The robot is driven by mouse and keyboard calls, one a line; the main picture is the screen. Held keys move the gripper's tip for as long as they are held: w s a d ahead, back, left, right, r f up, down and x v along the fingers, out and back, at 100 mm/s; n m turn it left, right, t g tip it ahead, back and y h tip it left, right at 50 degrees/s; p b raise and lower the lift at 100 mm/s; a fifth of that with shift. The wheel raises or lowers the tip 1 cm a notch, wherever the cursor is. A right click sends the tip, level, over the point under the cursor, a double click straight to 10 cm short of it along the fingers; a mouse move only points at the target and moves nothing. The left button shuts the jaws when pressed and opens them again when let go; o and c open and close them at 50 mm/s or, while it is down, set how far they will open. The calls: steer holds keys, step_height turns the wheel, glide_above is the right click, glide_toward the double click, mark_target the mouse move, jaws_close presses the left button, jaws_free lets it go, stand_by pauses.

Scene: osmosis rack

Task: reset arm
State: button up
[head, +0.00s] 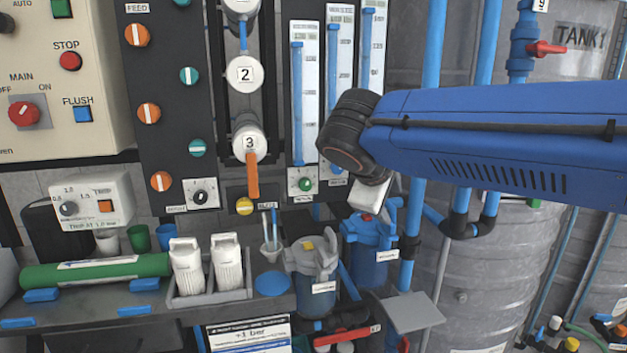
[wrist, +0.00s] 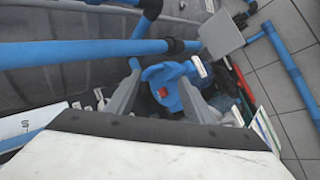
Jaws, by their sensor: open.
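My arm reaches in from the right in the head view, with its wrist bent down in front of the gauges. My gripper (wrist: 160,82) shows in the wrist view as two grey fingers spread apart, with nothing held between them. Beyond the fingers is a blue filter housing (wrist: 168,85) with a red button on top. The blue housing (head: 371,262) also stands below my wrist in the head view. The gap between fingers and housing cannot be told exactly. In the head view the fingers are not clearly visible.
A grey-topped filter housing (head: 312,272) stands left of the blue one. A grey plate (head: 413,312) sticks out at its lower right. Blue pipes (head: 424,130) run upright before the large tank (head: 490,270).

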steer(key=s+d+f+m+g+y, duration=0.2)
steer(key=s+d+f+m+g, duration=0.15)
steer(key=s+d+f, duration=0.65)
steer(key=s+d+f+m+y, duration=0.3)
steer(key=s+f+m, duration=0.4)
steer(key=s+f, duration=0.4)
steer(key=shift+d+f, duration=0.35)
steer(key=shift+m, duration=0.25)
stand_by(1.0)
